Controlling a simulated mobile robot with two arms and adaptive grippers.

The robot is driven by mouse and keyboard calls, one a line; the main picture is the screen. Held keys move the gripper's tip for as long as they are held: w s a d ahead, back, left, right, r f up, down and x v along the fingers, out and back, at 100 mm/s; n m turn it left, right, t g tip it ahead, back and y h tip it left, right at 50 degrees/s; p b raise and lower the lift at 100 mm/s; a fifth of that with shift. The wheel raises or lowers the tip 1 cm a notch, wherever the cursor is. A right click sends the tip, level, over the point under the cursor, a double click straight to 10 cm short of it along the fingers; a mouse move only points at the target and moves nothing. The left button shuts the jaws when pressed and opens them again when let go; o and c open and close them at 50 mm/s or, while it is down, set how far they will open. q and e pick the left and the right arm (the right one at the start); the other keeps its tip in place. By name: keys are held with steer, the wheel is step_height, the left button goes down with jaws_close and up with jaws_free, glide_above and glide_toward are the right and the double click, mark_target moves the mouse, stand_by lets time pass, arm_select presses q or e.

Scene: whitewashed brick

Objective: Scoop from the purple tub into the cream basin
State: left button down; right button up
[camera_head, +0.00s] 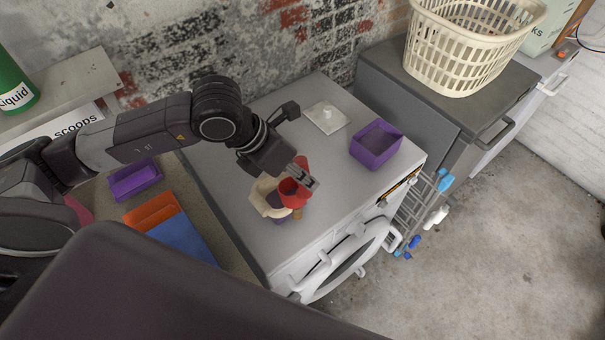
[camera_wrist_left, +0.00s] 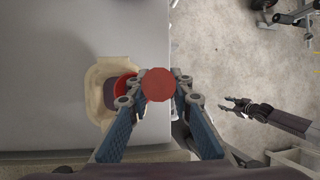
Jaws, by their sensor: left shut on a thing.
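My left gripper (camera_head: 302,179) is shut on a red scoop (camera_head: 290,193) above the front part of the white machine's top. In the left wrist view, the round red end of the scoop's handle (camera_wrist_left: 158,84) sits between the fingertips (camera_wrist_left: 158,96). The cream basin (camera_head: 264,196) is just beneath and left of the scoop, partly hidden by it. It also shows in the left wrist view (camera_wrist_left: 96,92), with something dark purple inside. The purple tub (camera_head: 376,154) stands apart at the right. My right gripper (camera_wrist_left: 224,103) shows only in the left wrist view, open and empty.
A flat pale packet (camera_head: 326,117) lies behind on the machine's top (camera_head: 235,160). A cream laundry basket (camera_head: 462,50) stands on the grey unit at the back right. Purple, orange and blue items lie left of the machine. A wire rack (camera_head: 412,212) hangs at the right side.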

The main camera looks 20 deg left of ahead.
mark_target(301, 161)
arm_select(q)
steer(key=shift+r+p, duration=1.2)
steer(key=shift+r, duration=1.3)
steer(key=shift+f, duration=0.1)
